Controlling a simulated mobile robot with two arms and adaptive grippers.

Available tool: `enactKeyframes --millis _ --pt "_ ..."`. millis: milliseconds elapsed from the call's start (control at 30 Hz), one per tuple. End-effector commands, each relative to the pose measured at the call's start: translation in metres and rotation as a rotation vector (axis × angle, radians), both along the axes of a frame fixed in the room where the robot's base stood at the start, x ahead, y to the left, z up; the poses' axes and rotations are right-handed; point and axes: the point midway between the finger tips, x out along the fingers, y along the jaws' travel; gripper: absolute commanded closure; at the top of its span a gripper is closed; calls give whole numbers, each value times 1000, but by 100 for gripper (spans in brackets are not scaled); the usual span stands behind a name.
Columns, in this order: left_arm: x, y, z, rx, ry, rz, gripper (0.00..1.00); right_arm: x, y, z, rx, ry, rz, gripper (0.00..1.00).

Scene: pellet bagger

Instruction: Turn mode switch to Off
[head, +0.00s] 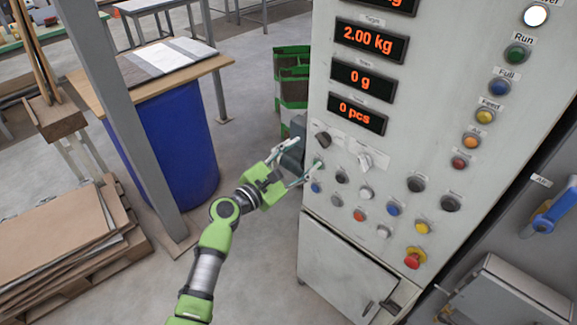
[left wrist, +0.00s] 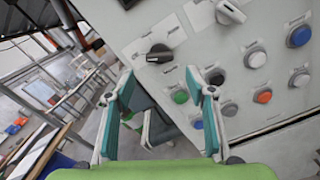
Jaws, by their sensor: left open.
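The grey control panel (head: 330,190) carries two rotary switches near its left side. One has a dark knob (head: 323,139), the other a white knob (head: 365,161). Their labels are too small to read, so I cannot tell which is the mode switch. My left gripper (head: 306,157) is open and empty at the panel's left edge, just below the dark knob. In the left wrist view the dark knob (left wrist: 160,53) lies beyond and above the fingertips (left wrist: 161,82), apart from them. The white knob (left wrist: 229,12) is farther up and right. My right gripper is not in view.
Several coloured push buttons (head: 393,209) sit close below the switches, with a red mushroom button (head: 414,258) lower right. A dark grey box (head: 292,152) sits at the panel's left side, behind the gripper. A blue barrel (head: 185,150) and grey post (head: 125,120) stand left.

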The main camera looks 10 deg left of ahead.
Motion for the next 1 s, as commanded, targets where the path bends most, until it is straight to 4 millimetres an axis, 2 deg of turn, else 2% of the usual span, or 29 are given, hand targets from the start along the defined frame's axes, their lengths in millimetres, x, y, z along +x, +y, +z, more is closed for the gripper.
enactKeyframes --millis 100,333,867,933,1000 --pt "-21 16 -1 2 1 0 50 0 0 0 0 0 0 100" --pt "-44 32 -1 2 2 -1 50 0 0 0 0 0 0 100" --pt "-47 34 0 -1 1 -1 50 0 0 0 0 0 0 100" --pt "-48 34 -3 6 3 1 50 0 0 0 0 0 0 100" --pt "-48 35 -16 33 12 6 50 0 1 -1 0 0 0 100"
